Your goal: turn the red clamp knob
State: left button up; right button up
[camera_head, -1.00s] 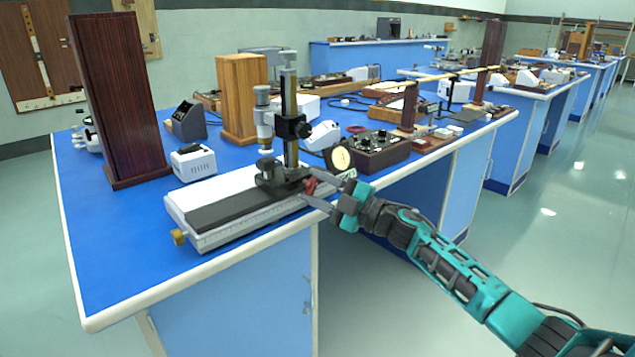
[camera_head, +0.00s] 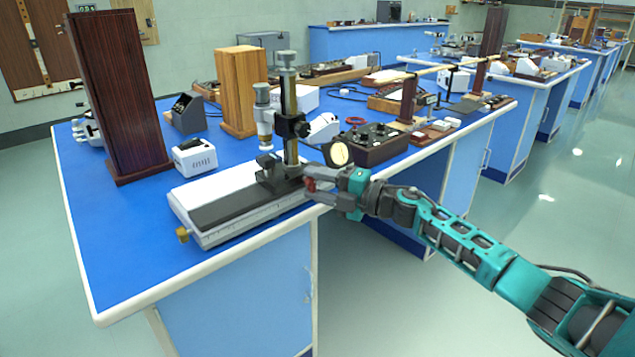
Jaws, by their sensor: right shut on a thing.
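The red clamp knob (camera_head: 310,185) is small and sits on the right side of the travelling microscope (camera_head: 277,178), low near its dark carriage. My right gripper (camera_head: 313,184) comes in from the right and is shut on the red knob. Its fingers cover part of the knob, so the knob's turn angle is hard to see. The microscope has an upright black-and-brass column, a silver tube and a pale base with a scale along its front. My left gripper is not in view.
The instrument stands near the front edge of a blue bench (camera_head: 130,250). A dark wooden block (camera_head: 120,95), a light wooden block (camera_head: 242,92) and a small white box (camera_head: 194,157) stand behind it. A round dial (camera_head: 340,154) and a dark knobbed box (camera_head: 372,144) stand close to my right gripper.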

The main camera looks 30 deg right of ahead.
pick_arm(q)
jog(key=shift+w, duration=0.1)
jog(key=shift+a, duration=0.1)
pick_arm(e)
jog(key=o, duration=1.1)
jog(key=shift+c, duration=0.2)
pick_arm(q)
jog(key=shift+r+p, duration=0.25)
jog(key=shift+p, duration=0.1)
pick_arm(e)
jog(key=v, duration=1.3)
jog(key=shift+a, duration=0.1)
